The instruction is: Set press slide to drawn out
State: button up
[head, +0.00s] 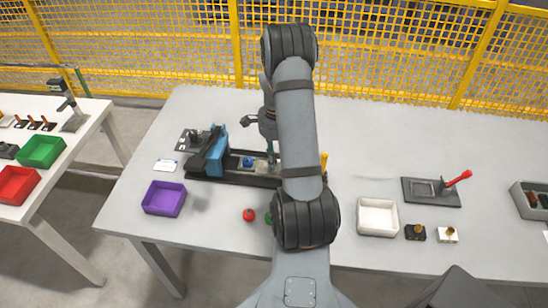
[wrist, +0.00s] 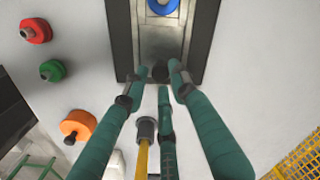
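The blue-framed press (head: 213,153) stands on its long black base on the table, left of my arm. Its metal slide (wrist: 161,42) lies between dark rails and carries a blue ring (wrist: 162,6), also visible in the head view (head: 248,162) right of the blue frame. A small dark knob (wrist: 160,73) is at the slide's end nearest my gripper. My gripper (wrist: 157,78) has its teal fingers spread around this knob; the right fingertip looks very close to it. I cannot tell whether they touch. In the head view my arm hides the fingertips and the right end of the base.
A purple bin (head: 164,198) and a red knob (head: 249,214) are in front of the press. An orange knob (wrist: 77,125) and a green one (wrist: 53,70) lie nearby. A yellow upright handle (head: 323,161) stands beside my arm. A white bin (head: 377,217) is to the right.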

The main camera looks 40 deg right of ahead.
jog(key=shift+o, duration=1)
jog(key=shift+w+a, duration=0.1)
jog(key=shift+w, duration=0.05)
notch_tip(320, 180, up, 12)
